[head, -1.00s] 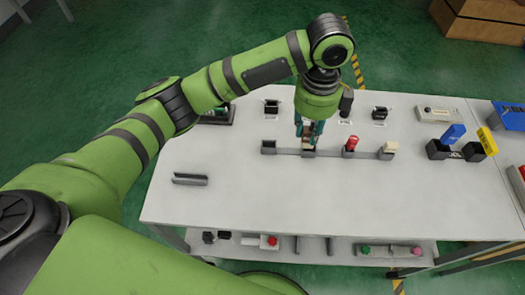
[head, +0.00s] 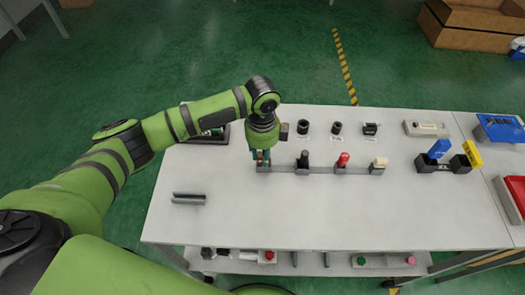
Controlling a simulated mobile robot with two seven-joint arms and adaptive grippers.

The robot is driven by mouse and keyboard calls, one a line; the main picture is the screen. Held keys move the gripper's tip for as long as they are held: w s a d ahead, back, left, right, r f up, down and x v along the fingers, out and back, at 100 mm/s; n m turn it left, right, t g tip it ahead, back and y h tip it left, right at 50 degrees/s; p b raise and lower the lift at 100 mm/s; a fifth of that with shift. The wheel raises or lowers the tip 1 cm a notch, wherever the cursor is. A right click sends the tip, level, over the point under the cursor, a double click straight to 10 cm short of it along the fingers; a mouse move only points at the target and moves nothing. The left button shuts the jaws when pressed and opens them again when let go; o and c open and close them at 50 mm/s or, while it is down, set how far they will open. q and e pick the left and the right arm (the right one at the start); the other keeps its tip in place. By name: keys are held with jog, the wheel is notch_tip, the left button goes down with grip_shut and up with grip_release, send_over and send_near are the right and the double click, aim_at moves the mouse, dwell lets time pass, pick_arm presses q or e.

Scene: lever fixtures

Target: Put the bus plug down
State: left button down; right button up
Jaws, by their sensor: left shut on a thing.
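My left gripper (head: 262,158) reaches down over the left end of a grey rail (head: 323,171) on the white table. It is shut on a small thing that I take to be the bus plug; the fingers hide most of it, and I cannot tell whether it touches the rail. Along the rail to the right stand a black upright piece (head: 303,159), a red-topped piece (head: 343,159) and a cream piece (head: 378,164). My right gripper is not in view.
Dark round fixtures (head: 336,128) stand behind the rail. A grey channel piece (head: 189,198) lies at the left. Black holders with a blue piece (head: 440,148) and a yellow piece (head: 473,154) stand at the right. The table front (head: 320,215) is clear.

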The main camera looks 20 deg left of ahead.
pick_arm(q)
jog(key=shift+f, duration=0.1)
jog(key=c, duration=1)
grip_release()
notch_tip(320, 180, up, 12)
jog(key=shift+r+b, duration=0.15)
jog(key=shift+b, duration=1.05)
